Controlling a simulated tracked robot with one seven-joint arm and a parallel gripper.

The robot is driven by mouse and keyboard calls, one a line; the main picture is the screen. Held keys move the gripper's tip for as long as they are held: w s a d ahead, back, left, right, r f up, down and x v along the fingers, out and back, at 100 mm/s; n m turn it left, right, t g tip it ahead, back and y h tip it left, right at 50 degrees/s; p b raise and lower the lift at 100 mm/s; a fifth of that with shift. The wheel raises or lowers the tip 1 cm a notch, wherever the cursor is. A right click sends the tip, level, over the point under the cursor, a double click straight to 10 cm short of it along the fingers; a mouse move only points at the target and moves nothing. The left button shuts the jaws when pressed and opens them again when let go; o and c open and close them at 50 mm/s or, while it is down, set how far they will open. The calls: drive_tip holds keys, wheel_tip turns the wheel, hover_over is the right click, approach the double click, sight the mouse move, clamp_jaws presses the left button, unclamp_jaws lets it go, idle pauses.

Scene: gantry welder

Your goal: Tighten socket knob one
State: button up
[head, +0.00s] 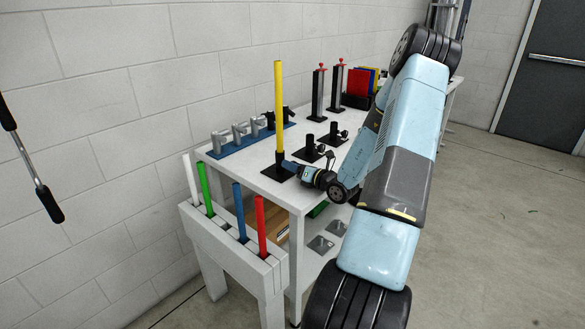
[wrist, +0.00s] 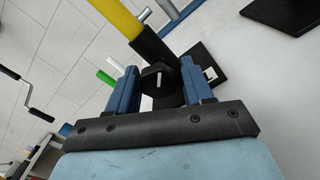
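The yellow pole (head: 279,105) stands upright in a black socket with a flat square base (head: 273,174) at the near end of the white table. In the wrist view the yellow pole (wrist: 118,18) enters the black socket tube (wrist: 150,46). A dark knob (wrist: 155,76) with a white mark shows on the socket's near side. My gripper (wrist: 160,66) has its two blue fingers apart, one on each side of the knob; I see no clear contact. In the head view my gripper (head: 288,166) is low beside the socket, its fingers mostly hidden.
Two more black sockets (head: 308,151) stand farther back on the white table (head: 240,171). A blue rack (head: 221,150) with grey clamps lies along the wall side. A white holder (head: 232,250) with coloured rods stands in front. Two red-topped black posts (head: 318,95) stand behind.

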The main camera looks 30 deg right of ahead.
drive_tip(key=shift+o, duration=1.1)
drive_tip(key=v, duration=1.3)
drive_tip(key=shift+s, duration=0.35)
drive_tip(key=shift+d, duration=0.1)
drive_tip(key=n, duration=0.6)
drive_tip(key=shift+w+r, duration=0.2)
drive_tip(key=shift+w, duration=0.1)
drive_tip(key=x, duration=1.3)
drive_tip(key=shift+w+a, duration=0.15)
drive_tip(key=shift+a, duration=0.05)
